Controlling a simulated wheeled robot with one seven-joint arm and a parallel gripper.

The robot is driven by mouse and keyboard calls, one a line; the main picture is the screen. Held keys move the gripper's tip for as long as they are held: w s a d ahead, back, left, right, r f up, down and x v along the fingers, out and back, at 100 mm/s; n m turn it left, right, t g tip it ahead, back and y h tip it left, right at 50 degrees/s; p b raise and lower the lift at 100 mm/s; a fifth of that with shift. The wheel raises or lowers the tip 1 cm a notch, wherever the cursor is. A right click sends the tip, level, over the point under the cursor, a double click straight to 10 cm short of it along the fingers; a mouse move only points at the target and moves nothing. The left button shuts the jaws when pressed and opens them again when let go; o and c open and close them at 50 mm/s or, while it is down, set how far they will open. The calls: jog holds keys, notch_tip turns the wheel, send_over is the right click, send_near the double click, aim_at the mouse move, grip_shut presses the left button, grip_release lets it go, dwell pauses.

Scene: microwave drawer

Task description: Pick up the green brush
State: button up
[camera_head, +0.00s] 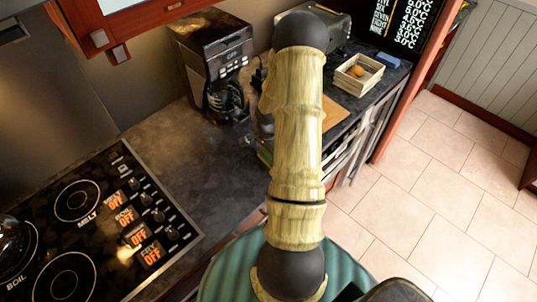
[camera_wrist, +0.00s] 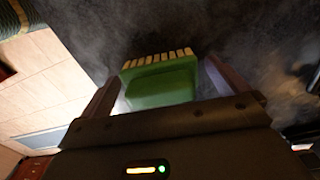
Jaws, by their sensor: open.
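The green brush (camera_wrist: 160,83) shows in the wrist view, with a row of pale yellow bristles or slats along its far edge. It lies over the dark countertop (camera_wrist: 130,25). My gripper (camera_wrist: 160,85) is open, and its two fingers stand one on each side of the brush. I cannot tell whether either finger touches it. The near part of the brush is hidden behind the gripper body. In the head view my arm covers the middle of the picture, and neither the brush nor the gripper can be made out there.
A coffee maker (camera_head: 218,68) stands at the back of the counter. A stove top (camera_head: 92,225) is at the left. A wooden crate (camera_head: 358,74) and a small blue object (camera_head: 388,60) sit on the far right counter. Tiled floor (camera_head: 425,195) is open at the right.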

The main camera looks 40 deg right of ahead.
dwell(0.5)
jog(key=c, duration=1)
notch_tip(320, 180, up, 10)
jog(key=shift+b, duration=1.1)
jog(key=o, duration=0.4)
jog(key=c, duration=0.3)
